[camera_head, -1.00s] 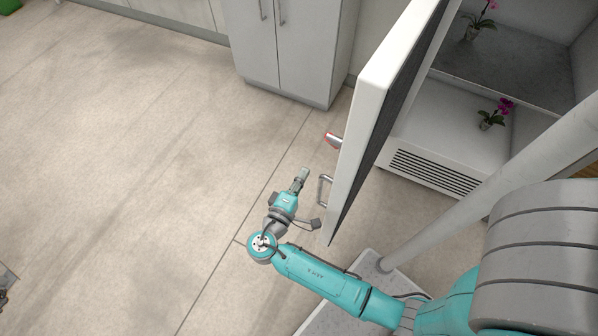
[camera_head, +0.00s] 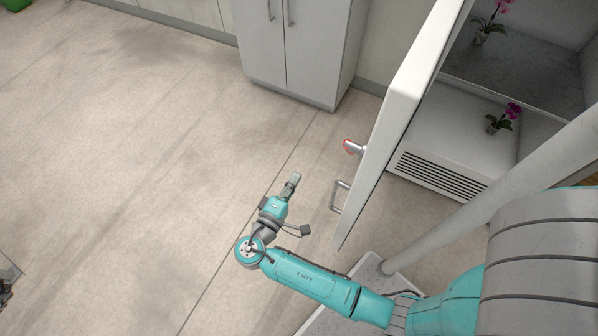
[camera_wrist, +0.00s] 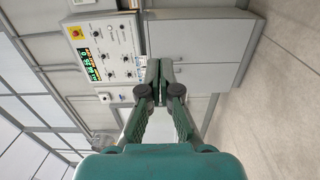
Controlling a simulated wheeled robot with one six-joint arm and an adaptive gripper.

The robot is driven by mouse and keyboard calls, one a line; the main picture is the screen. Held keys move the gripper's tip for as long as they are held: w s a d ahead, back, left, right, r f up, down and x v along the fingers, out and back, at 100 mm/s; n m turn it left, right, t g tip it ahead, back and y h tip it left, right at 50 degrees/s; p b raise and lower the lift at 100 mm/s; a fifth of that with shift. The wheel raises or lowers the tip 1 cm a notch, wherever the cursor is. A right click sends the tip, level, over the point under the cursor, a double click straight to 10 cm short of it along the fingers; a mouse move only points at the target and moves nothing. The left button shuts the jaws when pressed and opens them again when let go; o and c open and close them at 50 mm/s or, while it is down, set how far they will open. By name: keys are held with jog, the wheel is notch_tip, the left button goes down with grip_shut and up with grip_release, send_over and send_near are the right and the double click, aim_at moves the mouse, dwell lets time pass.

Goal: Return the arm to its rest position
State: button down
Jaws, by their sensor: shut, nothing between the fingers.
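My gripper (camera_head: 293,180) is at the end of my teal and grey arm, held over the bare floor in the head view. It is left of the open white door and apart from its handle. In the wrist view my gripper (camera_wrist: 159,68) shows its two fingers closed together with nothing between them. The white cabinet door (camera_head: 408,110) stands open, with a metal handle (camera_head: 340,197) and a red-tipped silver fitting (camera_head: 353,147) on its outer side.
Potted orchids (camera_head: 490,28) and (camera_head: 503,118) stand inside the open cabinet. A grey cupboard (camera_head: 295,50) stands at the back. A control panel (camera_wrist: 107,50) shows in the wrist view. The tiled floor (camera_head: 120,150) to the left is clear.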

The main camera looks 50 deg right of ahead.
jog(key=shift+v, duration=2.85)
jog(key=shift+s+d, duration=0.15)
jog(key=shift+s, duration=0.05)
jog(key=s+d+f+n+t+y, duration=0.3)
jog(key=s+d+f+n+y, duration=0.1)
jog(key=s+f+y, duration=0.7)
jog(key=s+a+r+m+t+y, duration=0.1)
jog(key=s+a+r+y, duration=0.1)
jog(key=s+a+y, duration=0.4)
jog(key=s+a+r+m+t, duration=0.1)
jog(key=s+r+m+t, duration=0.2)
jog(key=r, duration=0.7)
jog(key=s+a+r+m+t, duration=0.1)
jog(key=s+r+m+t, duration=0.1)
jog(key=r, duration=0.9)
jog(key=shift+s+a+m+t, duration=0.4)
jog(key=shift+s+m, duration=0.2)
jog(key=shift+s, duration=0.45)
jog(key=shift+r, duration=0.15)
